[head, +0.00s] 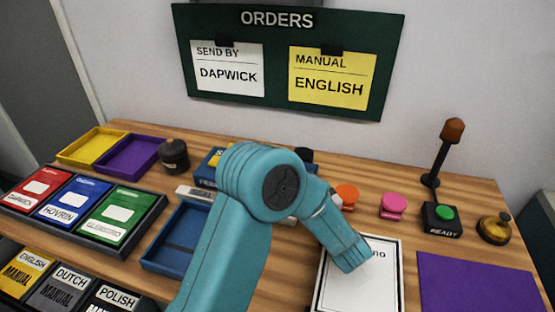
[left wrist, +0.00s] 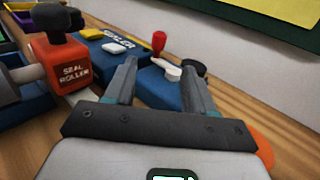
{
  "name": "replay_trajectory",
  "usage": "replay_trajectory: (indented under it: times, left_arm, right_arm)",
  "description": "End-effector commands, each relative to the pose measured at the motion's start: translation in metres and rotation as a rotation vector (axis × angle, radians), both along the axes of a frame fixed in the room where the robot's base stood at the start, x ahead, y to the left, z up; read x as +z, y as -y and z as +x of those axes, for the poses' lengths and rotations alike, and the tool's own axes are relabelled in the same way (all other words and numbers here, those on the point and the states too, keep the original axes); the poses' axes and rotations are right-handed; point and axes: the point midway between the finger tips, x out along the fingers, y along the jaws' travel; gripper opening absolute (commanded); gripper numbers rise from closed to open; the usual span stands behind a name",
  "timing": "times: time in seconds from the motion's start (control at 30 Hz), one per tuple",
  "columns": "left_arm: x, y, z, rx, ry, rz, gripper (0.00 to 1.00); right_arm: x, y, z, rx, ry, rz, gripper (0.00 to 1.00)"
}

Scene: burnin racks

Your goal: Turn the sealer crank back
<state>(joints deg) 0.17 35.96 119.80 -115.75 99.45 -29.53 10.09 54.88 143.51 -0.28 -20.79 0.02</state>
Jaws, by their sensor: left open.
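The blue sealer (left wrist: 150,88) stands in front of my left gripper in the left wrist view. Its crank seems to be the part with the red knob (left wrist: 158,41) and a pale arm (left wrist: 167,68). My left gripper (left wrist: 160,70) is open and empty, its two fingers pointing at the sealer. The red knob shows just beyond the gap between the fingertips; I cannot tell how far. In the head view my arm hides most of the sealer, of which a blue corner (head: 207,165) shows. My right gripper is not in view.
An orange-red seal roller block (left wrist: 66,68) with a black handle stands left of the fingers. In the head view, a blue tray (head: 150,264), a white-framed board (head: 392,300), orange and pink (head: 393,205) stamps and a green READY button (head: 444,213) lie around.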

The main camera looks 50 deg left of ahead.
Motion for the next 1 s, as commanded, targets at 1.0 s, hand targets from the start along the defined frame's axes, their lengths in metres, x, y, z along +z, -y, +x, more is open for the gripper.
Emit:
replay_trajectory:
  times: [1.0]
  left_arm:
    - [0.0, -0.153, 0.051, 0.002, -0.003, 0.0, 0.55]
  right_arm:
    - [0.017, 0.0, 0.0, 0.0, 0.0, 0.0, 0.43]
